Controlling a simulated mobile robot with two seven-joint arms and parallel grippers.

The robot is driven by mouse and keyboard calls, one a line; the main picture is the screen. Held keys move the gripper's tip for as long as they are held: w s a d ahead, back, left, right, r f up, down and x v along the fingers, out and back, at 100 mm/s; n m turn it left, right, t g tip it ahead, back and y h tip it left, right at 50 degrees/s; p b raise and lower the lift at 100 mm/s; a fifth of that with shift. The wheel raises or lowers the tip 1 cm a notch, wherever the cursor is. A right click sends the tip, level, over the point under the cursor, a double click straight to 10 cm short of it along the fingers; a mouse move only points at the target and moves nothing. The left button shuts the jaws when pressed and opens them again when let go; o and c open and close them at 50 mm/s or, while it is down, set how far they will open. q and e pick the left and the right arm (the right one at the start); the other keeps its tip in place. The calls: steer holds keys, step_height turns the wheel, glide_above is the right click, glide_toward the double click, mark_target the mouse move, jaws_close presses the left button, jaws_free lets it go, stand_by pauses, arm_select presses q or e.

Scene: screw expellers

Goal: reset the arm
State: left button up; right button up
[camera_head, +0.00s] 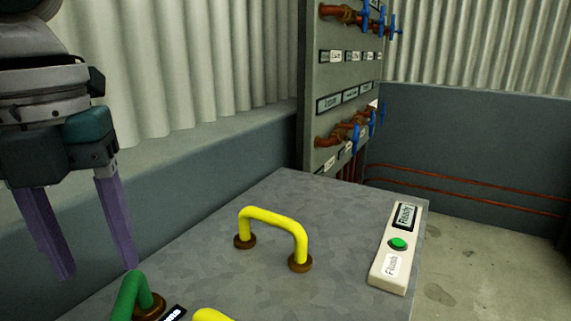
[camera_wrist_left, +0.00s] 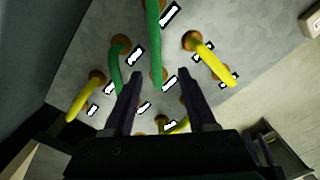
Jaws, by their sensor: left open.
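My left gripper (camera_head: 98,272) hangs at the left of the head view with its two purple fingers pointing down and apart. It is open, and nothing shows between the fingers. It is above the near left part of a grey metal top (camera_head: 215,250). In the left wrist view the two dark fingers (camera_wrist_left: 162,75) point at the panel of handles, with green handles (camera_wrist_left: 154,40) around their tips. I cannot tell whether a finger touches a handle.
A yellow handle (camera_head: 272,217) stands on the grey top, with a green handle (camera_head: 128,296) nearer. A white box (camera_head: 391,270) with a green button (camera_head: 398,243) sits at the right edge. A panel of pipes and blue valves (camera_head: 345,85) stands behind. Open floor (camera_head: 490,250) lies to the right.

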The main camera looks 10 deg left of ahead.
arm_select(q)
steer(key=s+d+r+n+t+h+p, duration=0.1)
steer(key=s+d+n+t+h+p, duration=0.15)
steer(key=s+d+n+p, duration=0.65)
steer(key=s+a+r+n+y+p, duration=0.1)
steer(key=s+a+r+n+p, duration=0.25)
steer(key=n, duration=0.65)
steer(key=s+a+r+n+y+p, duration=0.1)
steer(key=s+a+r+n+p, duration=0.3)
steer(key=n, duration=0.6)
step_height(320, 180, up, 35)
steer(key=d+p, duration=0.1)
steer(key=p, duration=3.6)
steer(key=shift+w+f+t, duration=0.2)
steer(key=shift+w+t, duration=0.1)
steer(key=shift+t, duration=0.15)
